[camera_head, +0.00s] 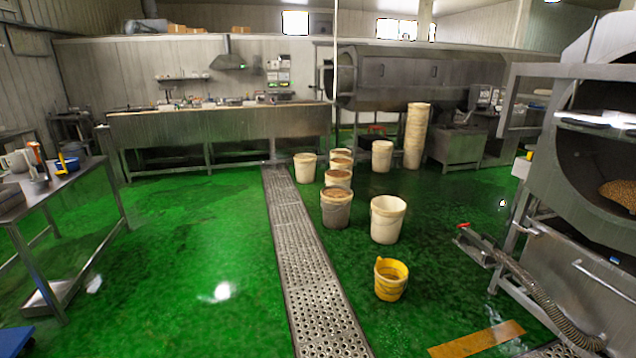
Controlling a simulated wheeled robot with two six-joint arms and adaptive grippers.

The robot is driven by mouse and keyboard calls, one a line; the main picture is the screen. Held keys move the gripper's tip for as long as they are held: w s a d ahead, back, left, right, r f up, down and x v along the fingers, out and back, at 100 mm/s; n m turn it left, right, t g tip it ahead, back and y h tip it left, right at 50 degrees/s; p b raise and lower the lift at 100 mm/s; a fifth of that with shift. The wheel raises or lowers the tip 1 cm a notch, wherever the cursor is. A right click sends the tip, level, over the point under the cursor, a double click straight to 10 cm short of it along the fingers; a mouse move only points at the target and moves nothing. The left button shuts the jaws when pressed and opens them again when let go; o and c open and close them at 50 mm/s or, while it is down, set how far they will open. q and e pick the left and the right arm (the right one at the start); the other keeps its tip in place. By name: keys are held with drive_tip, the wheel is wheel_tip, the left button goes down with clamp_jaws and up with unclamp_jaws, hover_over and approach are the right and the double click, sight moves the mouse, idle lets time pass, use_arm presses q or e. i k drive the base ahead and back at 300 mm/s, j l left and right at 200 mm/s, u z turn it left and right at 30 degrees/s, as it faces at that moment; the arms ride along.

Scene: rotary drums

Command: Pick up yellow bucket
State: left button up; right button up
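The yellow bucket (391,281) stands upright on the green floor, right of the metal drain grate and in front of the white buckets. Its open top faces up, and a handle shows at its left rim. Nothing touches it. Neither of my grippers shows in the head view.
A perforated drain grate (299,258) runs along the floor. Several white buckets (387,219) stand behind the yellow one. A large drum machine (575,215) with a hose (535,287) is at right. A steel table (62,190) is at left. The green floor between is clear.

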sight(391, 274)
drive_tip(key=i, duration=3.15)
drive_tip(key=i+j+z, duration=0.15)
drive_tip(key=i+z, duration=0.25)
drive_tip(key=i, duration=0.2)
drive_tip(key=i+j+z, duration=0.3)
drive_tip(key=i+z, duration=0.15)
drive_tip(key=i, duration=0.15)
drive_tip(key=i+j+z, duration=0.8)
drive_tip(key=j+z, duration=0.2)
drive_tip(key=i+j+z, duration=0.15)
drive_tip(key=j+z, duration=0.15)
drive_tip(key=j, duration=0.15)
drive_tip(key=i+j+z, duration=0.1)
drive_tip(key=j+z, duration=0.2)
drive_tip(key=j, duration=0.15)
drive_tip(key=i+j+z, duration=0.1)
drive_tip(key=j+z, duration=0.2)
drive_tip(key=j, duration=0.15)
